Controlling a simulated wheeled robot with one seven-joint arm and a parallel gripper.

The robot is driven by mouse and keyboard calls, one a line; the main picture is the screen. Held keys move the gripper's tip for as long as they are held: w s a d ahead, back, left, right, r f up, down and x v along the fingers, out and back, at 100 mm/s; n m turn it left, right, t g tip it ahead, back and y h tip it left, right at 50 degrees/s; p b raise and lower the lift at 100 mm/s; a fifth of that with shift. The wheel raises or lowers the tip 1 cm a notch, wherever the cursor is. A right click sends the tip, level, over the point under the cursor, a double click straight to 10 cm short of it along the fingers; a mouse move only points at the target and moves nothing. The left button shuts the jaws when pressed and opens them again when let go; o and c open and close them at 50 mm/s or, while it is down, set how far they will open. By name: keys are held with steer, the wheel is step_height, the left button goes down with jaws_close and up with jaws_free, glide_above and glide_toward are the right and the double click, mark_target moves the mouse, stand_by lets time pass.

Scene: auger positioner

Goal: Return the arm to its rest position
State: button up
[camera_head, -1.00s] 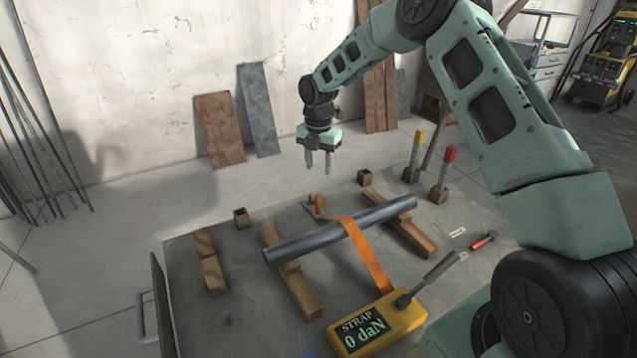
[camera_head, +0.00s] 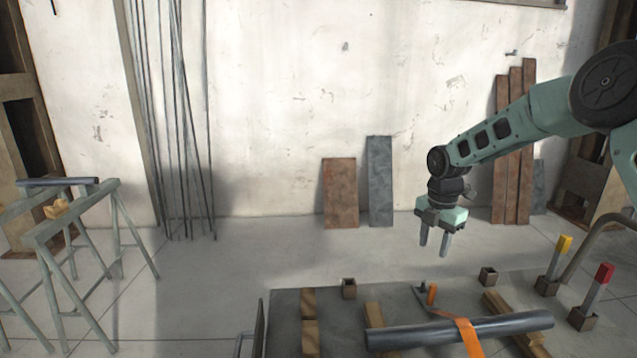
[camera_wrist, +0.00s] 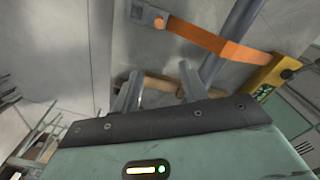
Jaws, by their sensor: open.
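My gripper (camera_head: 434,243) hangs at the end of my arm, fingers pointing down, above the far edge of the grey work table (camera_head: 285,330). Its two fingers are apart with nothing between them. In the wrist view the fingers (camera_wrist: 158,90) also show apart and empty. A dark pipe (camera_head: 460,332) lies across wooden blocks on the table, below and in front of my gripper. An orange strap (camera_head: 468,338) passes over the pipe; it also shows in the wrist view (camera_wrist: 205,40).
Levers with a yellow top (camera_head: 565,243) and a red top (camera_head: 604,273) stand at the table's right. Green sawhorses (camera_head: 110,230) with a pipe stand at the left. Boards (camera_head: 340,190) lean on the back wall. The floor between sawhorses and table is clear.

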steer(key=s+a+r+m, duration=0.3)
steer(key=s+a+r, duration=0.1)
steer(key=s+a, duration=0.45)
steer(key=s+a+r+m, duration=0.3)
steer(key=s+a, duration=0.4)
steer(key=a, duration=0.2)
steer(key=s+a+r+m, duration=0.1)
steer(key=s+m, duration=0.9)
steer(key=s, duration=1.5)
steer(key=shift+s+a, duration=0.3)
steer(key=shift+a, duration=0.25)
